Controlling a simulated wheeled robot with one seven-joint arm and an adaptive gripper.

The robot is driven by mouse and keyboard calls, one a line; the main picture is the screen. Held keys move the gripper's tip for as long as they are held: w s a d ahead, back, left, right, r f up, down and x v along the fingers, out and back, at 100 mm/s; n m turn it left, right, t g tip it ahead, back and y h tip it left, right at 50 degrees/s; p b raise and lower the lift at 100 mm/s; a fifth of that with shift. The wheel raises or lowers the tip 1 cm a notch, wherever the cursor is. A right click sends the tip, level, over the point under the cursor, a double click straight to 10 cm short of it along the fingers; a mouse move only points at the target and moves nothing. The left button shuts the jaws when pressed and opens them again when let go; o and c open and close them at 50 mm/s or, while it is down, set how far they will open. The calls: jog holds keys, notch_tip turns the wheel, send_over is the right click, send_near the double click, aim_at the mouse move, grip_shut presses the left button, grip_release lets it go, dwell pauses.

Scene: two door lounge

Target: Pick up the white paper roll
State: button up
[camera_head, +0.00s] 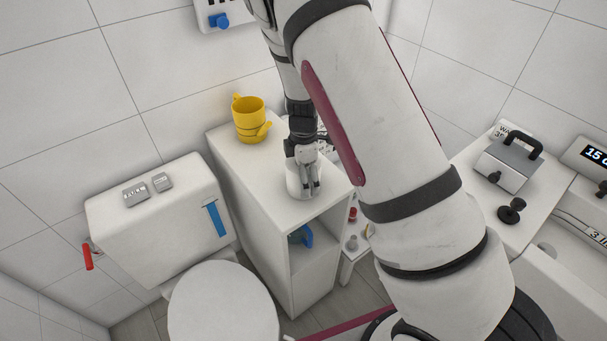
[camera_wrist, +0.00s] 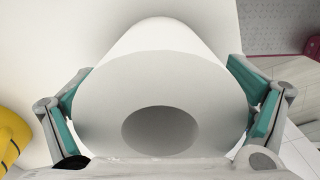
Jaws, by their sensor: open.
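The white paper roll (camera_head: 294,181) stands upright on top of the white cabinet (camera_head: 284,218) in the head view. In the wrist view the roll (camera_wrist: 150,85) fills the middle, with its dark core hole facing the camera. My gripper (camera_head: 311,190) points down at the roll. In the wrist view my gripper (camera_wrist: 165,112) is open, with one teal-padded finger on each side of the roll. The fingers are close to the roll's sides; whether they touch it I cannot tell. My gripper hides part of the roll in the head view.
A yellow cup (camera_head: 249,119) stands on the cabinet behind and left of the roll. A blue object (camera_head: 301,236) sits on the cabinet's shelf. A white toilet (camera_head: 222,306) with its tank (camera_head: 160,225) is at left. A counter with a grey handled block (camera_head: 510,164) is at right.

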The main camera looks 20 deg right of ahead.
jog(key=c, duration=1.1)
jog(key=shift+r, duration=0.1)
